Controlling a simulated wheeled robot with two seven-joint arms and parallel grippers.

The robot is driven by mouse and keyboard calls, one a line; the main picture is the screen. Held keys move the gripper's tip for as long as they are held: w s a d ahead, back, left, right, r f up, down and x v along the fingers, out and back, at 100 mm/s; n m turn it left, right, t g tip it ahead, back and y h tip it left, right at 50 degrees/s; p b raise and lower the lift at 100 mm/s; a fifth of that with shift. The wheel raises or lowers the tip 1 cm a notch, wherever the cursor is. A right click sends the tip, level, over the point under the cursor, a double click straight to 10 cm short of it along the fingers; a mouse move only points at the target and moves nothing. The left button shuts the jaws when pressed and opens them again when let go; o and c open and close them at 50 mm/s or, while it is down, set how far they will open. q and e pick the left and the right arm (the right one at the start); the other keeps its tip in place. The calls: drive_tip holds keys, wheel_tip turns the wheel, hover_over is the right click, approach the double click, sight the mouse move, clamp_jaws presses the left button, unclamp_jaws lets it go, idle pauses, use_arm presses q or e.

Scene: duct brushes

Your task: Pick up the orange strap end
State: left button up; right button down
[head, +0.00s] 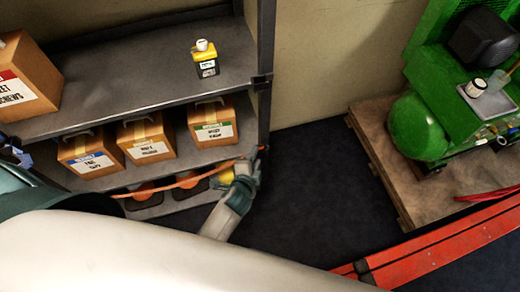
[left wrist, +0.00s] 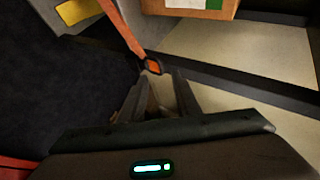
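An orange strap (head: 190,182) runs along the front of the lower shelf to the shelf's right post in the head view. Its end, an orange tab in a dark frame (left wrist: 152,66), shows in the left wrist view, just past my fingertips and roughly between their lines. My left gripper (left wrist: 158,77) has its two dark fingers apart, with no strap visibly clamped between them. In the head view the left gripper (head: 249,168) is beside the shelf post, close to the strap end; its fingers are small there. My right gripper is not in view.
A grey shelf unit (head: 130,75) holds cardboard boxes (head: 148,140) and a yellow-black bottle (head: 205,60). A green compressor (head: 425,125) sits on a wooden pallet (head: 382,170) at right. A red-orange ladder-like rail (head: 440,245) lies at lower right. Dark floor between is clear.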

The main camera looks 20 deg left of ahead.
use_arm(q)
drive_tip(key=shift+w+f, duration=0.35)
drive_tip(key=shift+w, duration=0.2)
drive_tip(key=shift+w, duration=0.1)
